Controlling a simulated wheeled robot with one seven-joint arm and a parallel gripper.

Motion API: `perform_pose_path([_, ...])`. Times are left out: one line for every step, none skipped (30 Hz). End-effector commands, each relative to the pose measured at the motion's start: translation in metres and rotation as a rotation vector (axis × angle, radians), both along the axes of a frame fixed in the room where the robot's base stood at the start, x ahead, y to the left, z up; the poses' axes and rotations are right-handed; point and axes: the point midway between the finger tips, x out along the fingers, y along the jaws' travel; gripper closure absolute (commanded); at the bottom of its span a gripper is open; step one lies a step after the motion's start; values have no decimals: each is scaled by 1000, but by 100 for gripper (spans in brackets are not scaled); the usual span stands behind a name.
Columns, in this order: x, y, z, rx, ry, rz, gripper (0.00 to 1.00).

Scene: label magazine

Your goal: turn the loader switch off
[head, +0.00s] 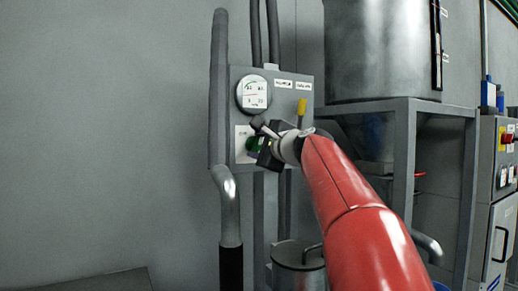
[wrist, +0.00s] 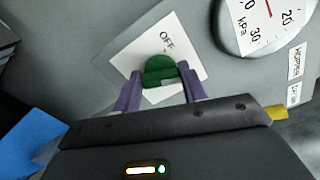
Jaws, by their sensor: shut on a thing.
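The loader switch is a green rotary knob (wrist: 160,71) on a white plate (wrist: 194,55) marked OFF. The plate is fixed to a grey panel (head: 285,90). In the head view the knob (head: 253,143) shows at the panel's lower left, partly hidden by my gripper (head: 259,134). In the wrist view my gripper (wrist: 160,87) has its two purple fingers on either side of the knob, shut on it. The OFF mark is above the knob in the wrist view. The knob's exact pointing direction is hard to tell.
A round pressure gauge (head: 254,94) sits above the switch. A yellow lever (head: 301,108) is to the right, with small labels (head: 293,84) above it. A grey pipe (head: 218,90) runs along the panel's left side. A steel hopper (head: 380,50) stands on a frame at right.

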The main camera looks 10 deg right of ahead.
Motion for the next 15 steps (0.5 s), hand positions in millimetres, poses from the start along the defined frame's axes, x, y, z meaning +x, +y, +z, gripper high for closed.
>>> perform_pose_path([0, -1, -3, -43, -13, -1, 81])
perform_pose_path([0, -1, -3, -71, -22, -1, 81])
perform_pose_path([0, -1, -4, -108, -32, -1, 81])
perform_pose_path([1, -1, -4, -136, -41, -1, 81])
perform_pose_path([1, 0, -4, -161, -50, 0, 81])
perform_pose_path([1, -1, -5, -198, -62, -1, 81])
perform_pose_path([1, -1, -5, -225, -70, -1, 81])
perform_pose_path([1, 0, -5, -254, -80, 0, 81])
perform_pose_path([1, -1, -5, -289, -91, -1, 81])
perform_pose_path([1, -1, -5, -316, -100, -1, 81])
perform_pose_path([1, 0, -5, -343, -109, 0, 81])
perform_pose_path([0, -1, -6, -379, -121, 0, 81])
perform_pose_path([1, -1, -6, -407, -130, -2, 81])
perform_pose_path([0, -1, -6, -433, -138, -1, 81])
perform_pose_path([0, 0, -6, -470, -150, 0, 81])
